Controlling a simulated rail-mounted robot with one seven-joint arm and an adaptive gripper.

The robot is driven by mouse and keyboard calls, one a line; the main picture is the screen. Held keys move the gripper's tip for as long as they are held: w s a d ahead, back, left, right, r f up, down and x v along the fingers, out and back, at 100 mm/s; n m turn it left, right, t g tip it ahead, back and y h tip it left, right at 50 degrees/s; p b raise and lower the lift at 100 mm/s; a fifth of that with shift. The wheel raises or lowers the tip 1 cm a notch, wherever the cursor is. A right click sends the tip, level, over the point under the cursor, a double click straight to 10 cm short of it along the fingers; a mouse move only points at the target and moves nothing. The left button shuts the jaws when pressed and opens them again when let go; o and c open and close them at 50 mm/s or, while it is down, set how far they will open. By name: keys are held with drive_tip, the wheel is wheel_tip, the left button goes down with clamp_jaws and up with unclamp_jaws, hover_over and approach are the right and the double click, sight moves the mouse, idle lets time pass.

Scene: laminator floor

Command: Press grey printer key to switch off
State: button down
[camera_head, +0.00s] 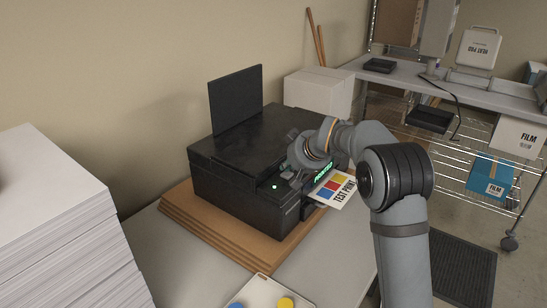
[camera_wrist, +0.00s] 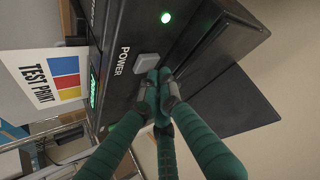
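The black printer (camera_head: 245,165) stands on a brown board on the table, its lid panel upright at the back. In the wrist view the grey key (camera_wrist: 147,63) sits on the printer's front panel beside the word POWER. A green light (camera_wrist: 166,17) glows near it, and it also shows in the head view (camera_head: 275,186). The green display (camera_wrist: 93,90) is lit. My gripper (camera_wrist: 158,84) has its green fingers drawn together, empty, with the tips right beside the key. I cannot tell whether they touch it. In the head view my gripper (camera_head: 288,173) is at the printer's front panel.
A printed TEST PRINT sheet (camera_head: 335,190) sticks out of the printer front. A tall paper stack (camera_head: 60,230) stands at left. A white card (camera_head: 268,292) with blue and yellow dots lies at the front edge.

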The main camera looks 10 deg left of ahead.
sight(287, 175)
drive_tip(key=shift+f+b, duration=0.5)
drive_tip(key=shift+b, duration=0.1)
idle(0.4)
drive_tip(key=shift+r+p, duration=0.65)
drive_tip(key=shift+r, duration=0.3)
wheel_tip(287, 175, up, 6)
drive_tip(key=p, duration=0.4)
